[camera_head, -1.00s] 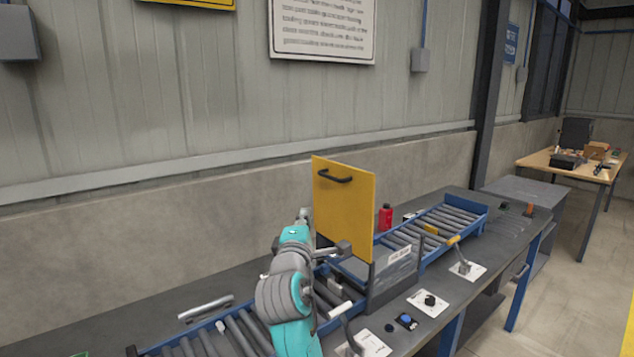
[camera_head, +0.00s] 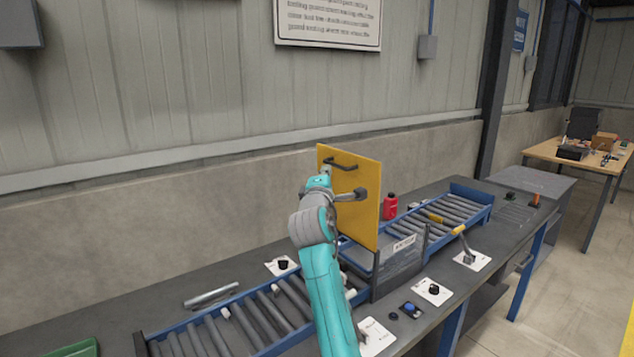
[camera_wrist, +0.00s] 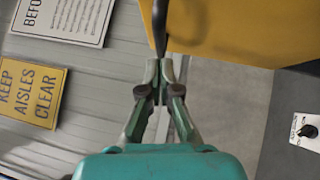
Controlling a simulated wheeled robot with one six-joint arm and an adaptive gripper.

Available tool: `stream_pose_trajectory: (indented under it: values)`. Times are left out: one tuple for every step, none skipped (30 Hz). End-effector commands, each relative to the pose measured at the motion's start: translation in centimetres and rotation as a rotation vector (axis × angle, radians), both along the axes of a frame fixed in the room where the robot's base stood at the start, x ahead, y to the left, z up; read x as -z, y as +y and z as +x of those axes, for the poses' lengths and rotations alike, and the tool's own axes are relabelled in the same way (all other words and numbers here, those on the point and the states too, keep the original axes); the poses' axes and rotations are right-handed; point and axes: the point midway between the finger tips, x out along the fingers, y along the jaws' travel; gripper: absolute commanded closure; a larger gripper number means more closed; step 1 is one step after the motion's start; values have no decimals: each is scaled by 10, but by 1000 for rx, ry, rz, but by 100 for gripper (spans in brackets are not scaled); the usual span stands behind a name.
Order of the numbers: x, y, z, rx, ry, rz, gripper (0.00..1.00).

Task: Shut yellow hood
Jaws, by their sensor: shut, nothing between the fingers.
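The yellow hood (camera_head: 358,215) stands upright and open over the blue-framed roller conveyor on the bench. Its dark bar handle (camera_head: 343,163) is near the top of the face turned toward me. My gripper (camera_head: 326,171) is raised in front of that face, just below the handle's left end, and my arm covers part of the hood. In the wrist view, my gripper (camera_wrist: 163,64) has its fingertips together and empty. The dark handle (camera_wrist: 159,28) lies straight ahead of the tips, very close or touching; I cannot tell which. The yellow hood (camera_wrist: 235,30) fills the upper right there.
A roller conveyor (camera_head: 240,318) runs along the bench (camera_head: 115,322) on both sides of the hood. A red bottle (camera_head: 389,207) stands behind it to the right. The space above the bench left of the hood is clear.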

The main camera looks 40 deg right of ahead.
Motion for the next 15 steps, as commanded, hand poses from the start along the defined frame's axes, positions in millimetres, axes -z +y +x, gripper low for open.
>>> stream_pose_trajectory:
  values:
    - [-1,-4,0,0,-1,1,100]
    - [-1,-6,0,0,-1,1,100]
    - [-2,-9,0,1,0,1,100]
    - [-2,-10,0,1,0,1,100]
    - [-2,-11,0,1,0,1,100]
    - [-2,-11,0,0,1,1,100]
    - [-2,-12,0,0,1,1,100]
    - [-2,-12,0,0,1,1,100]
    - [-2,-12,0,0,1,1,100]
    - [-2,-12,0,0,1,1,100]
    - [-2,-12,0,0,1,1,100]
    - [-2,-12,0,0,1,1,100]
    - [-2,-12,0,0,1,1,100]
    - [-2,-11,0,0,1,1,100]
    - [-2,-11,0,0,1,1,100]
